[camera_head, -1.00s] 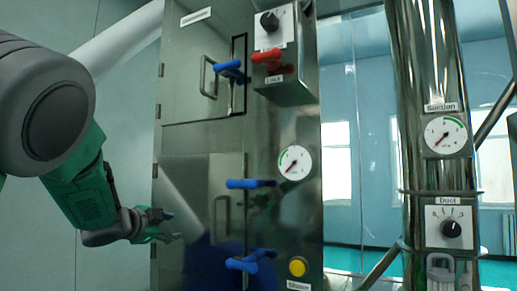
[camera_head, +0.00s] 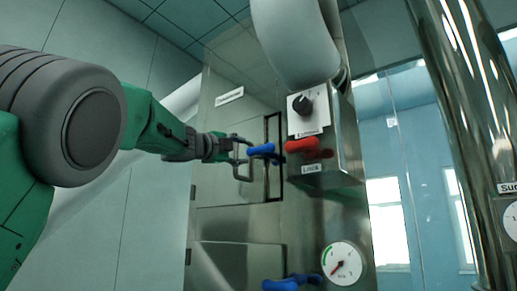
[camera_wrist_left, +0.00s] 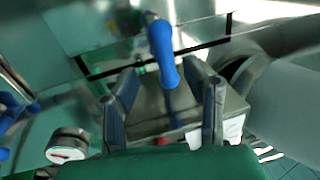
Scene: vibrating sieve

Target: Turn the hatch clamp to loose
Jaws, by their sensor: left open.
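The blue clamp handle (camera_head: 262,150) sits at the edge of the upper hatch (camera_head: 222,175) on the steel cabinet, beside a metal pull handle (camera_head: 240,172). My left gripper (camera_head: 236,148) is up at that hatch, just left of the blue clamp. It is open. In the left wrist view, the blue clamp handle (camera_wrist_left: 163,55) points towards me and lies between the two spread fingers (camera_wrist_left: 160,82). I cannot tell whether either finger touches it. My right gripper is not in view.
A red handle (camera_head: 303,146) labelled Lock is close right of the clamp, on a box with a black knob (camera_head: 302,105). A lower blue handle (camera_head: 290,284) and a gauge (camera_head: 342,263) are below. A thick pale pipe (camera_head: 292,40) hangs above.

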